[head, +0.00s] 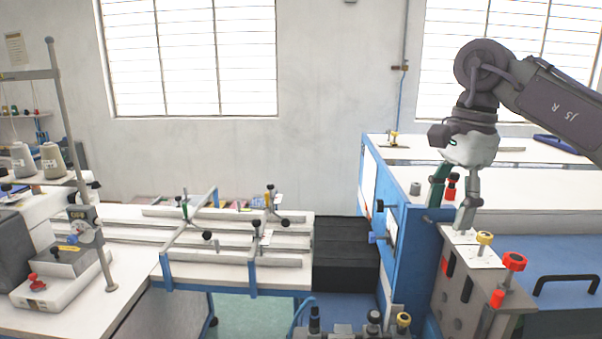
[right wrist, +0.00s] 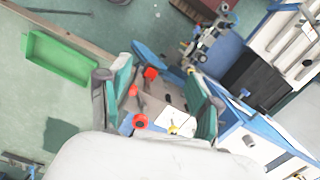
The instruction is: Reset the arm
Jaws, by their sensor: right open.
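My right gripper (head: 452,208) hangs from the right arm at the right of the head view, fingers pointing down above the machine's near corner with its white plate (head: 470,252). Its fingers are spread apart with nothing between them. In the right wrist view the open gripper (right wrist: 160,105) shows its two green-padded fingers. Red knobs (right wrist: 150,73) and a yellow knob (right wrist: 173,130) on the machine show between and below them. Whether the fingertips touch anything is hard to tell. My left gripper is not in view.
The blue-framed machine (head: 410,255) carries red knobs (head: 515,261) and a yellow knob (head: 484,238) near the gripper. A sewing table (head: 130,232) with rails and clamps stands left. A black block (head: 345,243) lies between. A green tray (right wrist: 60,60) rests on the floor.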

